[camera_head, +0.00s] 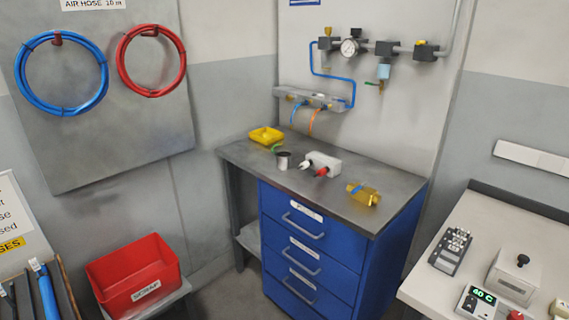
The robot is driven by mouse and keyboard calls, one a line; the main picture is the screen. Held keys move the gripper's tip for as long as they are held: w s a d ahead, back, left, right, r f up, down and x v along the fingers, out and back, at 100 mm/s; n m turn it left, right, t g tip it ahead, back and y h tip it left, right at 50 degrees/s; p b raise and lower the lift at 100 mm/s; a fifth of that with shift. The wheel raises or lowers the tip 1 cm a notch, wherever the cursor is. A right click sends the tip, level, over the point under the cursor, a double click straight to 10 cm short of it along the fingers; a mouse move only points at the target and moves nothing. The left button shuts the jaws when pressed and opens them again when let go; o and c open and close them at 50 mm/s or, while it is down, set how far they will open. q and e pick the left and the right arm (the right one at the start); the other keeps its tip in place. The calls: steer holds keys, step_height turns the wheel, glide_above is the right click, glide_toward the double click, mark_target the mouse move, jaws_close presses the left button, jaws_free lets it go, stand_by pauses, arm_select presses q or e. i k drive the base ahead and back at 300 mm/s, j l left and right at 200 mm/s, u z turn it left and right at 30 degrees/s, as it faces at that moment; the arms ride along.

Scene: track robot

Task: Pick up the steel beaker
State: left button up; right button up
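A small grey cup-like vessel (283,160), which looks like the steel beaker, stands upright on the dark top of the blue drawer workbench (240,152). It is near the bench's left front edge, just in front of the yellow tray and left of a white block with red fittings. Neither of my grippers shows in this view.
On the bench are a yellow tray (266,135), a green ring (276,148), a white block (323,161) and a brass fitting (363,195). A red scrap bin (134,273) stands left. A light table (461,215) with devices is at right. The bench's back right top is clear.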

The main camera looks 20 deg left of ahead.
mark_target(284, 161)
steer(key=i+j+u, duration=0.3)
steer(key=i, duration=0.2)
steer(key=i+j+u, duration=0.3)
steer(key=i, duration=0.25)
steer(key=i+u, duration=0.25)
steer(key=i, duration=0.3)
steer(key=i+u, duration=0.25)
steer(key=i, duration=0.5)
